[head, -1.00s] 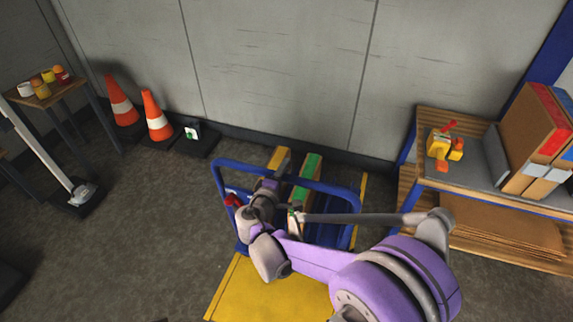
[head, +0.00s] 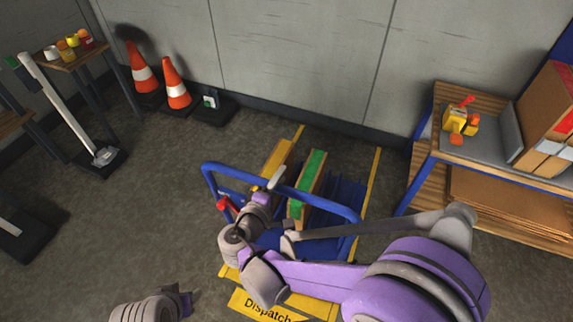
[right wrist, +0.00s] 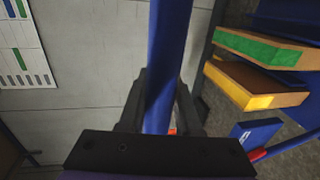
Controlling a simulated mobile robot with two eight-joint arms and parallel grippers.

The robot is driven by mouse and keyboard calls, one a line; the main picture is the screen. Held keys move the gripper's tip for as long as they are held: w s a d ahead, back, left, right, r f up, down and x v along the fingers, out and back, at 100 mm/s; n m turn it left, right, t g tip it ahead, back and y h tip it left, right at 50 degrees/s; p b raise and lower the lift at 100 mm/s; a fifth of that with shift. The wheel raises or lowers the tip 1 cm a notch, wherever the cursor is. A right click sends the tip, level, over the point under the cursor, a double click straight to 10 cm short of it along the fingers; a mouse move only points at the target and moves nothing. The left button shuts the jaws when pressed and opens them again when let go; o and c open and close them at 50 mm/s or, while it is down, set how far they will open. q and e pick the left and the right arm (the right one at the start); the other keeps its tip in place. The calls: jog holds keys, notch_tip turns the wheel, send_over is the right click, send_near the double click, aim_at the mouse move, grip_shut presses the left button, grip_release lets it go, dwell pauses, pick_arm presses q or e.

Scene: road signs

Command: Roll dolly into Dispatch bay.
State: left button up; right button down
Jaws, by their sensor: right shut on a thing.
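The dolly has a blue push handle (head: 335,206) and a blue deck (head: 345,190). It stands on the floor between the yellow lines of the Dispatch bay (head: 374,165), whose yellow label (head: 262,305) reads "Dispatch" at the near end. A green-topped box (head: 313,172) and a yellow-topped box (head: 276,158) ride on the deck. My right gripper (right wrist: 160,105) is shut on the blue handle bar (right wrist: 168,60). My right arm hides part of the dolly and its near side. My left gripper (head: 182,300) shows only partly at the bottom edge, away from the dolly; its jaws are unclear.
Orange cones (head: 175,85) stand by the wall at the back left. A wooden shelf unit (head: 430,165) with boxes stands to the right of the bay. A small table (head: 75,58) is at the far left. Floor left of the dolly is clear.

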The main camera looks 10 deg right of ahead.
jog(key=f+v, duration=0.1)
jog(key=v, duration=0.6)
jog(key=shift+s+a+f, duration=0.2)
jog(key=shift+s, duration=0.05)
jog(key=c, duration=0.6)
grip_release()
pick_arm(q)
jog(key=shift+s+a, duration=0.1)
jog(key=shift+s, duration=0.05)
